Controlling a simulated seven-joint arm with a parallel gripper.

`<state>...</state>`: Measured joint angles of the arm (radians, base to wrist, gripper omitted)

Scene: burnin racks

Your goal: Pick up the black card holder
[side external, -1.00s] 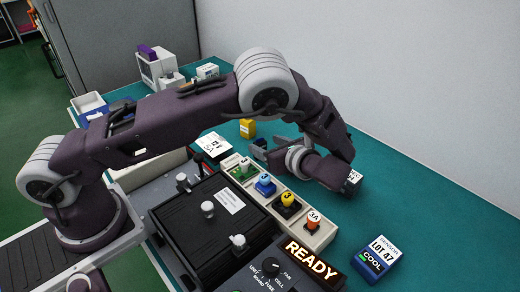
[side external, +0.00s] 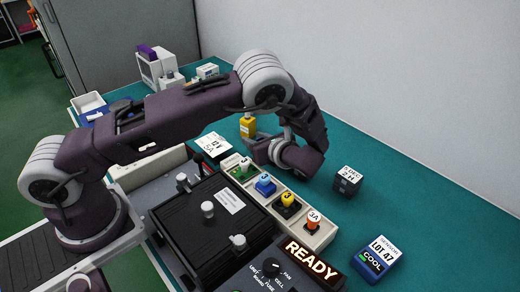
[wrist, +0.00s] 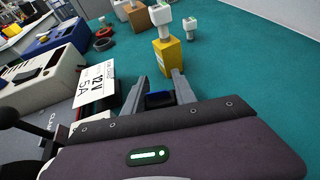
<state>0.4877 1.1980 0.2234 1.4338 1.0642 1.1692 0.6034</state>
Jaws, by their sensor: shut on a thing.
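The black card holder (wrist: 98,108) shows at the left in the wrist view, with a white "12V 5A" card (wrist: 96,83) tilted up in it. In the side view the white card (side external: 212,145) lies behind the switch strip. My gripper (wrist: 160,88) is just right of the holder, apart from it as far as I can see. Its fingers are shut on a small dark thing with a blue edge (wrist: 159,99), mostly hidden between them. In the side view my wrist hides the fingertips.
A yellow block (wrist: 168,55) with a white top stands just beyond the fingers. A strip of coloured switches (side external: 285,203) lies in front of my wrist. A dark labelled cube (side external: 347,182) and a blue "LOT 47" box (side external: 376,258) stand right. Green table between is clear.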

